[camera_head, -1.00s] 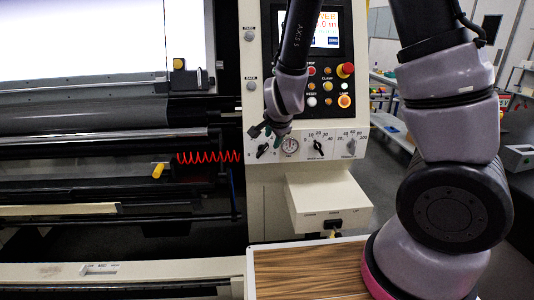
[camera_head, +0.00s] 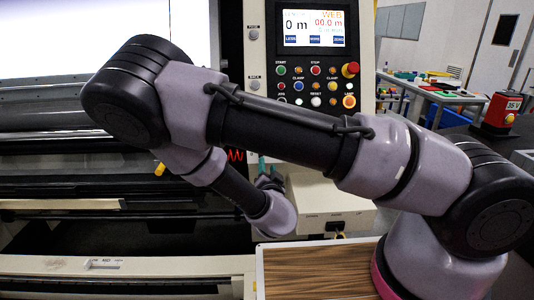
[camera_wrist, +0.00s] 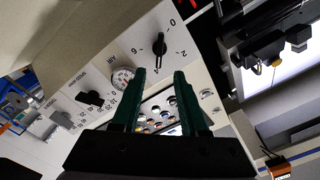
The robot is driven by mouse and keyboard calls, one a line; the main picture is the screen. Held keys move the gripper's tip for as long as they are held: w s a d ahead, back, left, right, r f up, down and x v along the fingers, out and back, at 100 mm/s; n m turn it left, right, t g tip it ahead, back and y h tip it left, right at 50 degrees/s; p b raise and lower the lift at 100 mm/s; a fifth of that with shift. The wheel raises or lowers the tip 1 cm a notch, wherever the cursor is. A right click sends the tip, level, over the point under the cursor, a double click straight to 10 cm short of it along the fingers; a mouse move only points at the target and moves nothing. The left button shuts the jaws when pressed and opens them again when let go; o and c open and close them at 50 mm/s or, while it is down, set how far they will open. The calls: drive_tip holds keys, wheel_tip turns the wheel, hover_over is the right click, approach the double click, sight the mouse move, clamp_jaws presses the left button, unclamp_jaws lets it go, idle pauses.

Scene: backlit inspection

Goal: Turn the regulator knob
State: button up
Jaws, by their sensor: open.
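The regulator knob (camera_wrist: 159,47) is a black pointer knob on the cream panel in the wrist view, with a scale from 0 to 6 around it. It sits just beyond the tips of my gripper (camera_wrist: 158,76), which is open with two dark green fingers. The knob appears apart from both fingers and roughly in line with the gap between them. A round air gauge (camera_wrist: 122,79) is beside the knob, left of the left finger. In the head view my arm hides the knob row.
Another black knob (camera_wrist: 92,98) and a grey knob (camera_wrist: 60,118) share the panel. Above the row, a control panel carries a screen (camera_head: 314,28), several buttons and a red emergency stop (camera_head: 350,69). A bare wood-grain top (camera_head: 320,277) lies below.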

drive_tip(key=w, duration=1)
clamp_jaws()
